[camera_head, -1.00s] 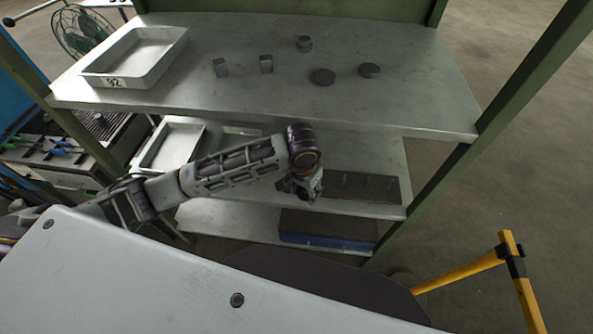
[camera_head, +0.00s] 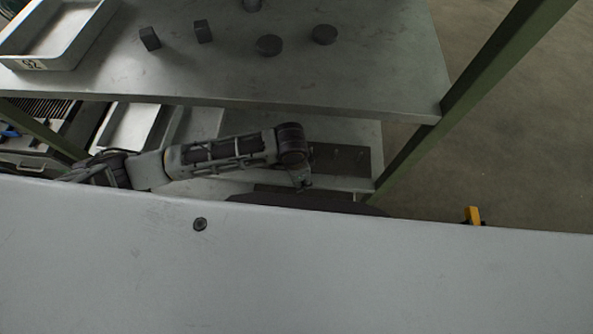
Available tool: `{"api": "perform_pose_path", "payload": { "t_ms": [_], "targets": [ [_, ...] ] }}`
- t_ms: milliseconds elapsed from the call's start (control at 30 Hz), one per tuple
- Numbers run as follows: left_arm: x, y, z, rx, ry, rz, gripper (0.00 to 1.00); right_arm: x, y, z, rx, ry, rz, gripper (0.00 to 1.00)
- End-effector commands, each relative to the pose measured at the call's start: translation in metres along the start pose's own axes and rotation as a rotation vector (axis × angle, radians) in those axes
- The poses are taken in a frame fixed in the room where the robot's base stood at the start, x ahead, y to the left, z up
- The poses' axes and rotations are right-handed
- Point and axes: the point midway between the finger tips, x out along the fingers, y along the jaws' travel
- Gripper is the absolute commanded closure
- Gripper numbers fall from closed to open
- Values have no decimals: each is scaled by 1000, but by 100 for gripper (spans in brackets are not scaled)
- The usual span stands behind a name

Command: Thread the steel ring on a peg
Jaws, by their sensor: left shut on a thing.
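The dark peg plate (camera_head: 343,163) lies on the middle shelf, below the top shelf. Its short upright pegs show only faintly, and its left part is hidden behind my left arm. My left gripper (camera_head: 303,184) points down at the plate's left front side. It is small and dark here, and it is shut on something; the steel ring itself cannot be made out. I cannot tell whether the gripper touches the plate or a peg. My right gripper is not in view.
The top shelf (camera_head: 330,85) overhangs the arm and holds a white tray (camera_head: 28,64), two dark blocks (camera_head: 150,38) (camera_head: 203,31) and two dark discs (camera_head: 269,45) (camera_head: 324,34). A green post (camera_head: 470,95) stands at the right. A yellow barrier (camera_head: 472,215) shows beyond.

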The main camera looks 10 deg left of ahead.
Motion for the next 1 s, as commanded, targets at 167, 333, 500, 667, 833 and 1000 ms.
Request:
{"api": "perform_pose_path", "payload": {
  "t_ms": [167, 333, 500, 667, 833, 1000],
  "targets": [
    [1, 1, -9, 106, 3, 12, 88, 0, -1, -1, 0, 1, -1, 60],
    [1, 2, -17, 218, 4, 26, 88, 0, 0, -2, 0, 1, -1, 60],
    [1, 2, -23, 331, 4, 39, 88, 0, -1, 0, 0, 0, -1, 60],
    [1, 3, -24, 405, 5, 48, 88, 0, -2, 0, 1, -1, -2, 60],
    [1, 3, -24, 439, 5, 51, 88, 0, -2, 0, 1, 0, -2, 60],
    [1, 3, -24, 442, 5, 51, 88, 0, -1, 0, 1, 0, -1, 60]
  ]
}}
